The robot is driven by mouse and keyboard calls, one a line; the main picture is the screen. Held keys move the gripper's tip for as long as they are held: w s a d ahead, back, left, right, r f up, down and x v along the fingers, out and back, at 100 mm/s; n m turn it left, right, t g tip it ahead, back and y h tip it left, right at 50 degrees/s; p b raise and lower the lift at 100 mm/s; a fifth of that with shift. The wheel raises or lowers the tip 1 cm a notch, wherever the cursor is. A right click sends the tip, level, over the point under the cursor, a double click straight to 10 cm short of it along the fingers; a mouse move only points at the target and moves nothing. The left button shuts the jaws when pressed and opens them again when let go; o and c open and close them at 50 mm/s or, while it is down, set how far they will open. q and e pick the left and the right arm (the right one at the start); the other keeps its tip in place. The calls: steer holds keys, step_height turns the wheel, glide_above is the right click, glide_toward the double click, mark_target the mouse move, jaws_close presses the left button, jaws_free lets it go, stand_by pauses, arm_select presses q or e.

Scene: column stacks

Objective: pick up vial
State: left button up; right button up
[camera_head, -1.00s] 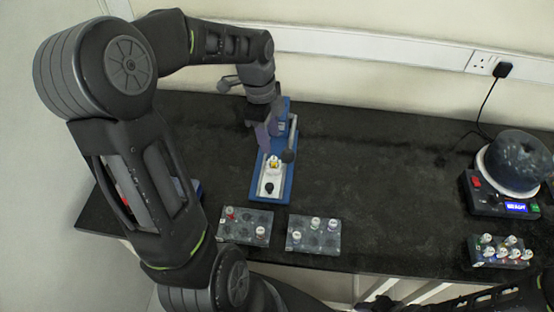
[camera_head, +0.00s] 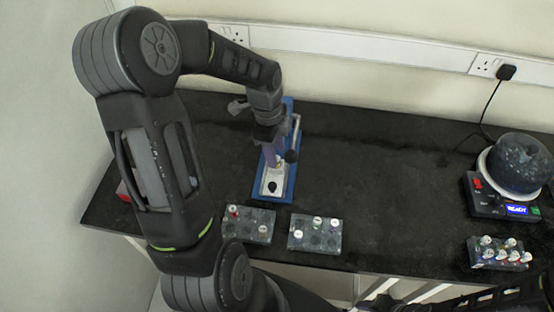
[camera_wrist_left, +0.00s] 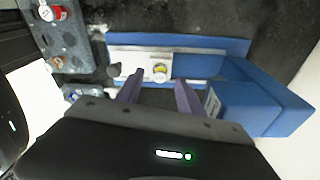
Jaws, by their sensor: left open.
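A white-capped vial with a yellow ring (camera_wrist_left: 160,72) stands in the white and metal bed of a blue bench device (camera_wrist_left: 200,44). The device, with a dark knob and lever, also shows in the head view (camera_head: 290,178). There my left gripper (camera_head: 273,153) reaches down over the bed and hides the vial. In the left wrist view the two purple fingers of my left gripper (camera_wrist_left: 158,90) are apart, with the vial just beyond their tips, between their lines. Nothing is between the fingers. My right gripper is not in view.
Two grey racks with several vials, a left rack (camera_head: 249,227) and a right rack (camera_head: 315,236), sit at the table's front edge. The middle right of the black table (camera_head: 400,190) is clear.

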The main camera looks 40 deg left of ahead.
arm_select(q)
steer(key=shift+f, duration=0.8)
steer(key=shift+c, duration=0.2)
jaws_close()
